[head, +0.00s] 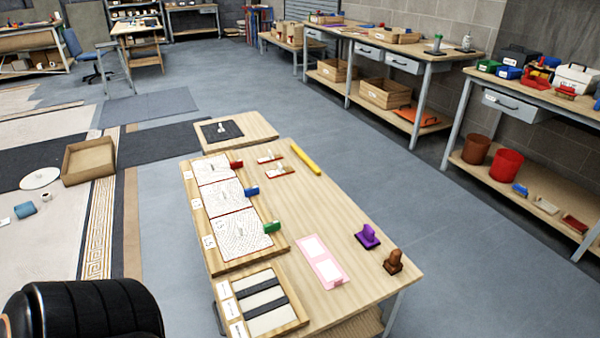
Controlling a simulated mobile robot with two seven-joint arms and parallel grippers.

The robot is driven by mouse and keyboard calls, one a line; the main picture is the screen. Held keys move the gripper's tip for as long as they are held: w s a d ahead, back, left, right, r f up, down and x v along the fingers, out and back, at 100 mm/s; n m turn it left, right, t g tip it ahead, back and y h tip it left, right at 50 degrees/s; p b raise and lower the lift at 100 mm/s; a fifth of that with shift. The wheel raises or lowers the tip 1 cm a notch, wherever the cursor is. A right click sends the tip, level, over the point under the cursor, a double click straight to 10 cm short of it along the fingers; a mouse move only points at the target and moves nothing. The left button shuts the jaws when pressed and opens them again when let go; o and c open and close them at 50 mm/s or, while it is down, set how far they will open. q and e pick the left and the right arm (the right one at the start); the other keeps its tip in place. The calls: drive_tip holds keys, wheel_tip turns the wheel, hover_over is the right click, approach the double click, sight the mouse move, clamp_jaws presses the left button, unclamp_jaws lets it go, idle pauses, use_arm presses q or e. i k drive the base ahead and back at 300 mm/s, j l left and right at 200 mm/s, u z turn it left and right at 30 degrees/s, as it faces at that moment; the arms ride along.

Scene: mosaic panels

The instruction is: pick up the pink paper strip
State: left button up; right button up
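The pink paper strip (331,272) lies flat on the wooden table (345,215), right of the middle, with two white panels on it. It sits between the mosaic board and two stamp-like blocks, one purple (368,237) and one brown (393,262). Nothing covers the strip. Neither of my grippers shows in the head view. A rounded black part, probably mine, fills the lower left corner.
A board with several patterned panels (219,194) lies along the table's left side, with red, blue and green (272,227) blocks at its edge. A slotted wooden tray (302,318) is at the near end. A yellow bar (305,158) lies near the far edge.

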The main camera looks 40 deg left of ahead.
sight(328, 269)
drive_tip(key=i+l+u, duration=0.1)
drive_tip(key=u, duration=0.35)
drive_tip(key=i+l+u, duration=0.25)
drive_tip(key=u, duration=0.15)
drive_tip(key=i+l+u, duration=0.15)
drive_tip(key=u, duration=0.3)
drive_tip(key=l+u, duration=0.45)
drive_tip(key=i+l+u, duration=0.1)
drive_tip(key=u, duration=0.35)
drive_tip(key=l, duration=0.1)
